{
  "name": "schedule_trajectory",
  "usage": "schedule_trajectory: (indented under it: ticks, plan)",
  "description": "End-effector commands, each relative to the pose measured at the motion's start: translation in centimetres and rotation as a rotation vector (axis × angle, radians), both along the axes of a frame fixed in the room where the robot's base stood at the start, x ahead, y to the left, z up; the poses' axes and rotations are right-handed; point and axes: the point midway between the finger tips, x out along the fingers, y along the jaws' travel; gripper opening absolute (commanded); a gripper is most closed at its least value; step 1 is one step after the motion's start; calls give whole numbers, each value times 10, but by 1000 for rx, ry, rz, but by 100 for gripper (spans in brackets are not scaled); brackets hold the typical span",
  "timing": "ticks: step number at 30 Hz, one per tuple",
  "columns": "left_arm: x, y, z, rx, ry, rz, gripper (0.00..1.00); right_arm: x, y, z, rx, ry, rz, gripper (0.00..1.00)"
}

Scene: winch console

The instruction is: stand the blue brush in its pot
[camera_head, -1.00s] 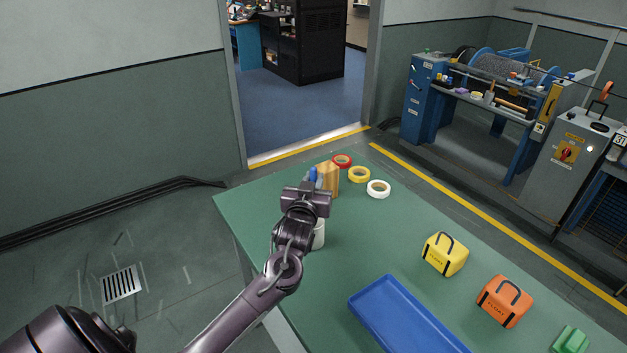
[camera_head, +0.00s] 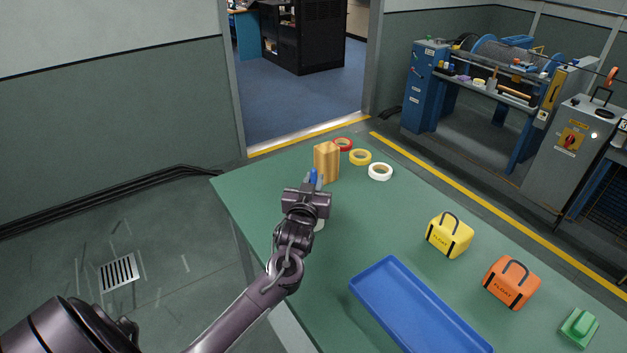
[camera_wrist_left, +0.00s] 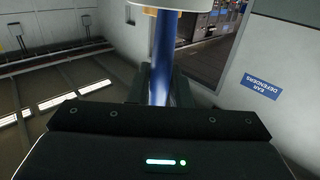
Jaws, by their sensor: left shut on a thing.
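My left gripper (camera_head: 313,190) is shut on the blue brush (camera_head: 313,176), whose blue end sticks up past the jaws. In the left wrist view the blue handle (camera_wrist_left: 161,60) stands between the fingers, with a cream-white part (camera_wrist_left: 166,4) at its far end at the top edge. I cannot tell whether that part is the pot or the brush's own end. A whitish pot (camera_head: 320,225) shows below the gripper in the head view, mostly hidden by it. Whether the brush touches the pot is hidden. My right gripper is out of view.
A wooden block (camera_head: 326,162) stands just behind the gripper. Tape rolls, red (camera_head: 343,144), yellow (camera_head: 360,157) and white (camera_head: 380,166), lie nearby. A blue tray (camera_head: 363,291), yellow float (camera_head: 450,235), orange float (camera_head: 511,282) and green object (camera_head: 579,327) are to the right. The table's middle is clear.

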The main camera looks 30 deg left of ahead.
Motion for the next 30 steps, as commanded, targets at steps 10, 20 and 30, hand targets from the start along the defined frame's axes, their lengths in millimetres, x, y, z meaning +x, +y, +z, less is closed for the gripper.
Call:
schedule_trajectory:
  ticks: [10,20,30]
  plan:
    - [0,0,-1,0,0,0,27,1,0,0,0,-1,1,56]
    - [0,0,-1,0,0,0,43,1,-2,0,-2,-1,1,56]
    - [-33,-14,-5,-2,2,-1,43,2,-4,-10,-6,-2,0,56]
